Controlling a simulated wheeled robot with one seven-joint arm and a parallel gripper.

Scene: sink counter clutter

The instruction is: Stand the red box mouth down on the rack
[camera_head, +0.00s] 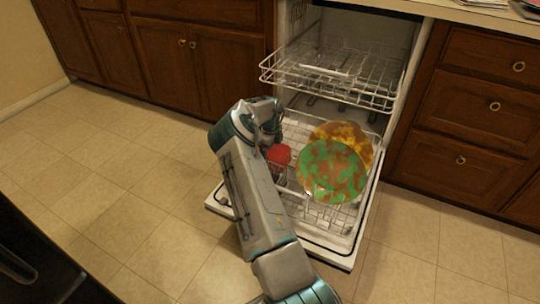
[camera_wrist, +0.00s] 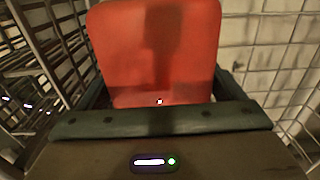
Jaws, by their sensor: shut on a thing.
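The red box (camera_head: 279,154) is at the left part of the dishwasher's lower rack (camera_head: 342,219), beside my arm. In the wrist view the red box (camera_wrist: 152,50) fills the upper middle, right in front of my gripper (camera_wrist: 160,103). My gripper is shut on the red box; its fingertips are mostly hidden. The box's mouth is not clearly visible, and I cannot tell whether the box touches the rack. In the head view my arm hides part of the box and the gripper.
A green-and-orange plate (camera_head: 331,172) and an orange-yellow plate (camera_head: 347,138) stand in the lower rack right of the box. The upper rack (camera_head: 335,72) is partly pulled out above. Wooden cabinets (camera_head: 222,65) flank the open dishwasher. The tiled floor at left is clear.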

